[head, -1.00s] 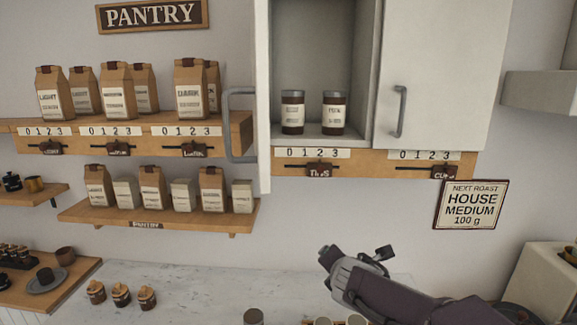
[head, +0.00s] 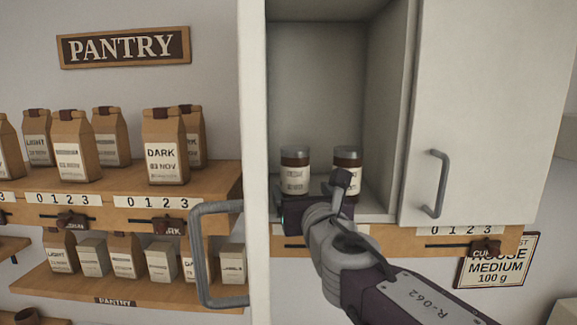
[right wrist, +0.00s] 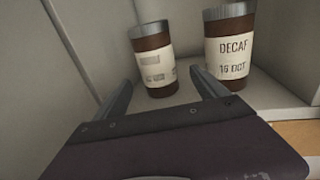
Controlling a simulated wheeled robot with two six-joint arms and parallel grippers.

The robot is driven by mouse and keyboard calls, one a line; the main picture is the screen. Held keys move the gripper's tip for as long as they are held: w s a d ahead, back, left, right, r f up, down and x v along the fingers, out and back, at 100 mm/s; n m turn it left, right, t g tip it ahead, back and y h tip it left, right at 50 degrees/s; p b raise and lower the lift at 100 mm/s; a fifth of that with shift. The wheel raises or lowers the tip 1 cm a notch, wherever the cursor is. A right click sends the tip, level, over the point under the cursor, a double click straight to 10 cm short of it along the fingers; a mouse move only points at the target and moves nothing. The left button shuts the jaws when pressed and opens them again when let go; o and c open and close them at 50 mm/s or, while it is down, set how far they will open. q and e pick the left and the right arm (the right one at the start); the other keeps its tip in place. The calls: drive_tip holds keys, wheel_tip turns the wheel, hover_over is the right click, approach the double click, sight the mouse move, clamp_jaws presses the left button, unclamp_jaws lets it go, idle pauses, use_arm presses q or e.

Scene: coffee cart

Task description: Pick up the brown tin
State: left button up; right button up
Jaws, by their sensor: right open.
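Two brown tins with grey lids and cream labels stand upright on the floor of the open wall cabinet: a left tin (head: 295,178) and a right tin (head: 347,160). In the right wrist view the left tin (right wrist: 153,62) shows between the finger lines, and the right tin (right wrist: 230,62), labelled DECAF, is outside the right finger. My right gripper (head: 316,190) is at the cabinet front, just before the tins. It is open and empty (right wrist: 162,80). Whether the fingers reach beside the left tin is unclear. My left gripper is not in view.
The cabinet's left side has a grey handle (head: 204,255) nearby; a closed white door (head: 475,110) bounds the right. The cabinet's side wall (right wrist: 70,40) is close to the left finger. Paper bags (head: 165,145) stand on the pantry shelf at left.

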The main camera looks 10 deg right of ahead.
sight(295, 148)
drive_tip(key=shift+w, duration=0.5)
drive_tip(key=shift+s+r, duration=0.15)
drive_tip(key=shift+s, duration=0.2)
drive_tip(key=shift+s+a+r, duration=0.15)
drive_tip(key=shift+s+r, duration=0.45)
drive_tip(key=shift+s, duration=0.1)
drive_tip(key=shift+w, duration=0.15)
drive_tip(key=w, duration=0.3)
drive_tip(key=w+f, duration=0.1)
drive_tip(key=w, duration=0.3)
drive_tip(key=shift+f+p, duration=0.2)
drive_tip(key=shift+p, duration=0.1)
drive_tip(key=shift+w+r, duration=0.15)
drive_tip(key=shift+w, duration=0.15)
drive_tip(key=shift+s+r, duration=0.15)
drive_tip(key=shift+s, duration=0.1)
drive_tip(key=shift+w, duration=0.25)
drive_tip(key=c, duration=0.9)
clamp_jaws()
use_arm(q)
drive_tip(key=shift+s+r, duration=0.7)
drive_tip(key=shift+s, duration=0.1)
